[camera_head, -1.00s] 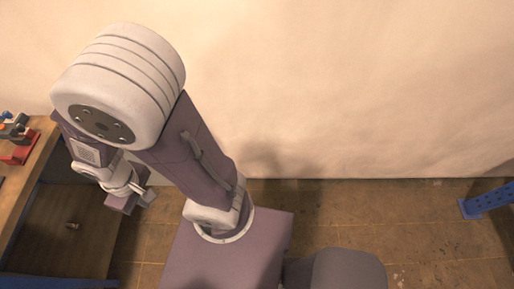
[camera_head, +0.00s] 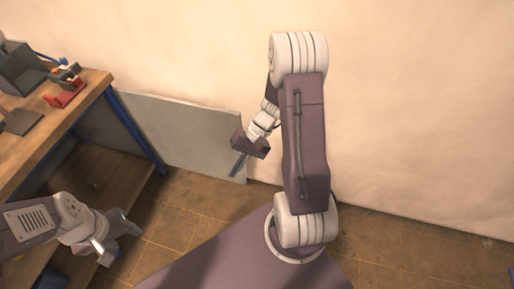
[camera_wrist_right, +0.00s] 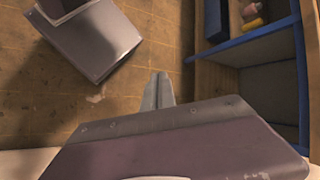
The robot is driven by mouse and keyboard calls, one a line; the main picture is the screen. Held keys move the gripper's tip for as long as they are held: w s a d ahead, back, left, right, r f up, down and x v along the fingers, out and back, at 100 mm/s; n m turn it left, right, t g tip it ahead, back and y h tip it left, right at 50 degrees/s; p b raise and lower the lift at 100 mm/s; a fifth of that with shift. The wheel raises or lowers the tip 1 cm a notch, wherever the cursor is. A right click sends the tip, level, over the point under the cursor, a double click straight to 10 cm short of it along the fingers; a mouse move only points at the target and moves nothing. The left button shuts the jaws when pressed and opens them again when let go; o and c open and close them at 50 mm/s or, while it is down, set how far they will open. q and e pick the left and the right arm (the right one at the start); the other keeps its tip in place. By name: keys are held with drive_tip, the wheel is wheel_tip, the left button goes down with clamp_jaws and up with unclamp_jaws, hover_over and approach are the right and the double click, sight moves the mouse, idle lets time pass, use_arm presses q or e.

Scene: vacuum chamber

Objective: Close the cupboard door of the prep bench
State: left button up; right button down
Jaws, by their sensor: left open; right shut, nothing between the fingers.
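The prep bench (camera_head: 75,95) stands at the left of the head view, with a wooden top and blue legs. Its cupboard door, a flat grey panel (camera_head: 185,132), stands open and reaches right from the blue leg along the wall. My right gripper (camera_head: 238,168) is shut and empty, at the door's free edge; I cannot tell if they touch. In the right wrist view its closed fingers (camera_wrist_right: 158,92) point towards the floor. My left gripper (camera_head: 118,243) is open and empty, low at the left in front of the bench.
A red-based tool (camera_head: 66,92) and a dark box (camera_head: 20,68) stand on the bench top. The right wrist view shows the bench's blue frame (camera_wrist_right: 245,42) with small items inside. The pale wall (camera_head: 420,110) lies close behind the door. The tiled floor (camera_head: 190,215) before it is clear.

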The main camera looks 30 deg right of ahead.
drive_tip(key=w+d+f+m+t+y+b, duration=0.3)
drive_tip(key=w+d+f+m+t+b, duration=0.2)
drive_tip(key=w+d+f+t+b, duration=0.8)
drive_tip(key=s+d+f+m+t+h, duration=0.2)
drive_tip(key=d+f+m+t+h, duration=0.3)
drive_tip(key=d, duration=0.5)
use_arm(q)
wheel_tip(320, 180, down, 16)
drive_tip(key=b, duration=0.1)
drive_tip(key=shift+f+b, duration=0.15)
drive_tip(key=shift+b, duration=0.25)
use_arm(e)
drive_tip(key=w+a+n, duration=0.1)
drive_tip(key=w+a, duration=0.5)
drive_tip(key=w, duration=0.1)
drive_tip(key=shift+a+f+n+g+y, duration=0.25)
drive_tip(key=shift+f+n+g+y, duration=0.05)
drive_tip(key=shift+f, duration=0.1)
use_arm(q)
drive_tip(key=shift+d, duration=0.1)
use_arm(e)
drive_tip(key=shift+w, duration=0.1)
